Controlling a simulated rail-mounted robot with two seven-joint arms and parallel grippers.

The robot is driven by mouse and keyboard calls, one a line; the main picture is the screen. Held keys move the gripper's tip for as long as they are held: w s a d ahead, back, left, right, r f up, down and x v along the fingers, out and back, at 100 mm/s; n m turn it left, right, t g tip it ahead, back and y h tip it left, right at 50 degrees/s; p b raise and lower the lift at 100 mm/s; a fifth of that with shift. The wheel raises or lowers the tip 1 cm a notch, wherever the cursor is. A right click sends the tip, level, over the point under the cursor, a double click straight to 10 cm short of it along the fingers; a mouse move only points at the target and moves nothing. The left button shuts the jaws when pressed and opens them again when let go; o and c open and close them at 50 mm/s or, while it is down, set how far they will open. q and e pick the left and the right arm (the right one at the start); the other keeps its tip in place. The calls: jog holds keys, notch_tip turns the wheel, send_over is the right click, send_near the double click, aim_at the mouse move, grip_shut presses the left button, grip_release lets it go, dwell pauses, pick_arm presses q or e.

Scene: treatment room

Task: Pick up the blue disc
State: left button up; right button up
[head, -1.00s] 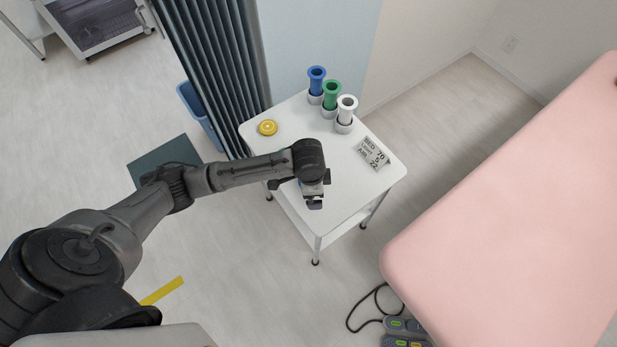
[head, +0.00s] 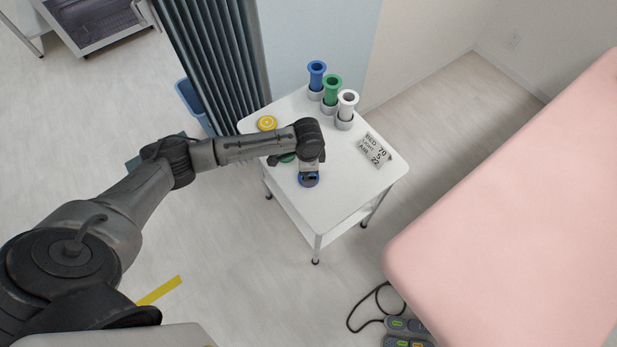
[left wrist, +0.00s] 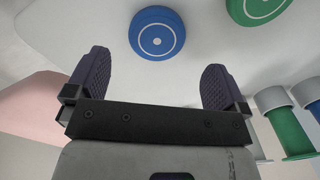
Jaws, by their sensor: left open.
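The blue disc (left wrist: 157,33) lies on the white table. In the left wrist view it sits ahead of and between the two fingers, with a gap. In the head view the disc (head: 309,180) shows just below my left gripper (head: 309,172), partly covered by it. My left gripper (left wrist: 146,80) is open and empty, its fingers apart on either side below the disc. My right gripper is not in view.
A green disc (head: 287,158) lies partly behind the arm, and a yellow disc (head: 267,123) near the table's left edge. Blue (head: 317,75), green (head: 332,89) and white (head: 347,105) spools stand at the back. A printed card (head: 374,149) lies right. The pink bed (head: 510,190) is beyond.

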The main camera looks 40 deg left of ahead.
pick_arm(q)
jog(key=shift+s+f+b, duration=0.15)
jog(key=shift+f+b, duration=0.85)
jog(key=shift+f, duration=1.8)
jog(key=shift+c, duration=0.4)
jog(key=c, duration=0.9)
